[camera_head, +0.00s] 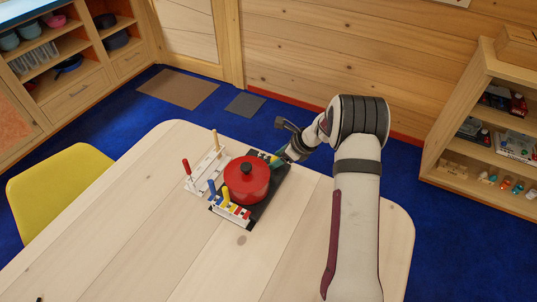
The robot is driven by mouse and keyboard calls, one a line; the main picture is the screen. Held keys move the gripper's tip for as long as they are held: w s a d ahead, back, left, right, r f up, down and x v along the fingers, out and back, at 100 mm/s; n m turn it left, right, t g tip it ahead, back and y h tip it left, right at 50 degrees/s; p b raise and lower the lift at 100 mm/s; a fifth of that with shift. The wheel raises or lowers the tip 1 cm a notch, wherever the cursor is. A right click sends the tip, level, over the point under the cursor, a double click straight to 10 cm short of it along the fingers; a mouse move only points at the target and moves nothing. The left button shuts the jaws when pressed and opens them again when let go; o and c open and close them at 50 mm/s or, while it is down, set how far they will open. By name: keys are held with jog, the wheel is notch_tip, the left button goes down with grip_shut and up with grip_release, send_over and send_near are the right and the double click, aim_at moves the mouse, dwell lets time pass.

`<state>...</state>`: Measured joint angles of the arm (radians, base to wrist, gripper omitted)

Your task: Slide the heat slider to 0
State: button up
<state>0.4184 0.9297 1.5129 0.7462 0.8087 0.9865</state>
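A dark stove-like board (268,197) lies on the wooden table with a red lidded pot (246,183) on it. A separate white rack (207,174) to the left carries a red peg (186,166) and a light wooden peg (216,140). I cannot tell which peg is the heat slider, and no scale marks are readable. My gripper (284,145) is at the board's far right corner, beside small green and yellow parts (273,159). Its fingers are too small and partly hidden to judge.
The pale wooden table (130,230) is clear to the left and front. A yellow chair (60,190) stands at its left edge. Shelves with toys (490,130) are at the right, and a cabinet with pots (75,70) is at the back left.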

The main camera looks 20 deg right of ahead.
aim_at(276, 158)
jog(key=shift+r, duration=3)
jog(key=s+a+r+n, duration=0.1)
jog(key=r, duration=0.1)
jog(key=s+a+r+n, duration=0.1)
jog(key=s+a, duration=0.1)
jog(key=s+a+r+n, duration=0.1)
jog(key=a+r, duration=0.1)
jog(key=shift+s+r+n+g, duration=0.15)
jog(key=shift+r+n+g, duration=0.2)
jog(key=shift+n+g, duration=0.05)
jog(key=s+a+r+n+g, duration=0.1)
jog(key=s+a+r+n, duration=0.25)
jog(key=s, duration=0.35)
jog(key=s+a+r+n+g+h, duration=0.1)
jog(key=s+a+r+n, duration=0.1)
jog(key=s+n, duration=0.45)
jog(key=s+a+r+n+g, duration=0.1)
jog(key=s+a+r+n, duration=0.15)
jog(key=s, duration=0.55)
jog(key=s+f+n+g+h, duration=0.1)
jog(key=s+n, duration=0.4)
jog(key=s, duration=0.7)
jog(key=shift+s+a+f+h, duration=0.2)
jog(key=shift+s+h, duration=0.15)
jog(key=shift+h, duration=0.15)
jog(key=shift+n, duration=0.25)
